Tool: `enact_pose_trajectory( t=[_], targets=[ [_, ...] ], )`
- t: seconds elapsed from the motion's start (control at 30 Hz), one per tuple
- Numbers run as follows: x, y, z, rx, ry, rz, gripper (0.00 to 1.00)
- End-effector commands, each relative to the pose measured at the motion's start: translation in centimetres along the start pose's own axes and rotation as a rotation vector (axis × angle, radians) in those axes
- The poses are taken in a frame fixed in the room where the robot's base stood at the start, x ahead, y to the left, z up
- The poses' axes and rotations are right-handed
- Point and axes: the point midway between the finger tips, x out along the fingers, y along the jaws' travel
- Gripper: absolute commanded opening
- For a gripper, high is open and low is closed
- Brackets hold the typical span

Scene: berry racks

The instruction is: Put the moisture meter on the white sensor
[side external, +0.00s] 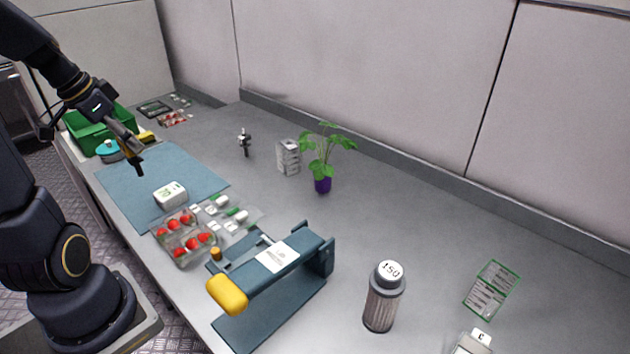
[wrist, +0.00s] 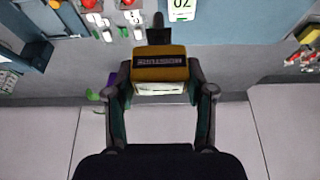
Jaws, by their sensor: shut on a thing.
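The moisture meter is a yellow block with a dark label and a black prong (wrist: 160,62). In the wrist view it sits between the two fingers of my gripper (wrist: 160,82), which is shut on it. In the side view my gripper (side external: 133,150) is above the far part of the blue mat, with a bit of yellow (side external: 146,137) beside it. The white sensor (side external: 171,194) is a small white box with a display, on the near part of the mat. It also shows at the top edge of the wrist view (wrist: 182,12), cut off, beyond the prong.
The blue mat (side external: 185,165) has free room around the sensor. Clear trays of red berries (side external: 172,245) and a blue sealer with a yellow handle (side external: 228,294) stand nearer. A green crate (side external: 85,140), a potted plant (side external: 322,184) and a capped bottle (side external: 381,308) stand around.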

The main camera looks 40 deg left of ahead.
Motion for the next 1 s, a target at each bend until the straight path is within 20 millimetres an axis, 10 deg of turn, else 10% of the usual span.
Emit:
enact_pose_trajectory(
  t=[0.3, 1.0],
  targets=[
    [6.8, -3.7, -2.2, -0.002, -0.002, 0.002, 0.16],
    [11.5, -4.6, -1.5, -0.001, 0.001, -0.001, 0.16]
  ],
)
